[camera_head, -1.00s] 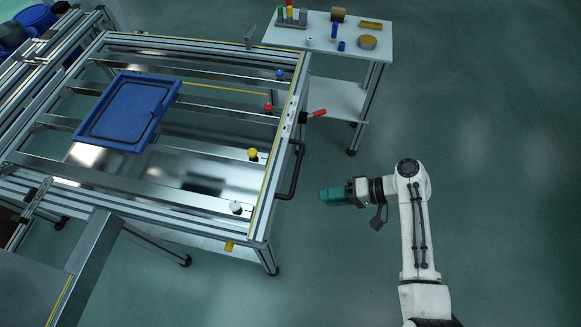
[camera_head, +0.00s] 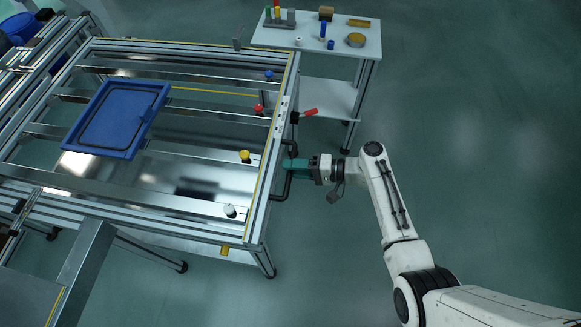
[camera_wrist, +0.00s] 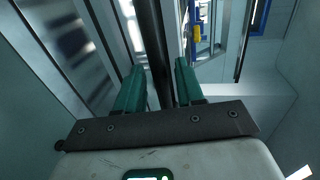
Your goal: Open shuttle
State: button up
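The shuttle appears to be the aluminium frame (camera_head: 262,195) on the left, with a black bar handle (camera_head: 287,187) on its right side. A blue panel (camera_head: 115,118) with a dark rectangular outline lies inside the frame. My gripper (camera_head: 292,164), with green fingers, is at the black handle. In the wrist view the black handle bar (camera_wrist: 155,45) runs between the fingers of my gripper (camera_wrist: 160,82). The fingers stand apart on both sides of the bar, with a gap showing at the right finger. I see no clear grip on it.
Blue, red, yellow and white knobs (camera_head: 245,156) sit along the frame's right side. A red lever (camera_head: 310,112) sticks out above the handle. A white side table (camera_head: 285,40) with small parts stands behind.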

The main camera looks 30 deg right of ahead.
jog(key=shift+w+a+f, duration=0.1)
jog(key=shift+w+a, duration=0.2)
jog(key=shift+a, duration=0.2)
grip_shut()
dwell(0.3)
